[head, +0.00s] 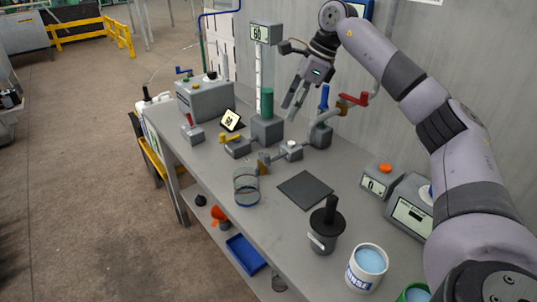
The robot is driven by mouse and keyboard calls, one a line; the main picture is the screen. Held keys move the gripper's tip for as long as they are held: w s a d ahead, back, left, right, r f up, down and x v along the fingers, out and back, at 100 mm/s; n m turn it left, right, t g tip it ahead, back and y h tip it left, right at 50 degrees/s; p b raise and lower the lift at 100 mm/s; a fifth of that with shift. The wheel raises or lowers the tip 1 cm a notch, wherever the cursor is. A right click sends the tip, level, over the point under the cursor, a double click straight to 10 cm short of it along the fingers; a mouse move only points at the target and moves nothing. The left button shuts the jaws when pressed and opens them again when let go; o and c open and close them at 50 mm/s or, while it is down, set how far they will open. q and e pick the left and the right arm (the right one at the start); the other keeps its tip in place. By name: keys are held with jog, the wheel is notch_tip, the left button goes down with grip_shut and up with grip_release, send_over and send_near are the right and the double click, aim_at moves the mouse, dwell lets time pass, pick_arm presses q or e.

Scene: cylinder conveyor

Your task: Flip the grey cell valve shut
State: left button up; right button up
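My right gripper (290,111) hangs above the back of the bench, fingers pointing down and apart, with nothing between them. It is right of the clear upright column with a green cylinder (266,102) at its base. Below it is a small grey fitting with a pale knob (291,146). A yellow-handled valve (234,140) sits left of that. A blue upright handle (324,97) and a red handle (353,100) stand right of the gripper. I cannot tell for sure which fitting is the grey cell valve. My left gripper is not in view.
The grey bench (215,165) carries a glass jar (246,188), a dark mat (305,189), a black-lidded pot (323,232), a rinse cup (366,268) and a control box (205,98).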

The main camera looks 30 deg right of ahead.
aim_at(268, 155)
jog(key=p+x, duration=0.1)
jog(key=x, duration=1.4)
jog(key=shift+w+f, duration=0.15)
jog(key=shift+f, duration=0.2)
grip_shut()
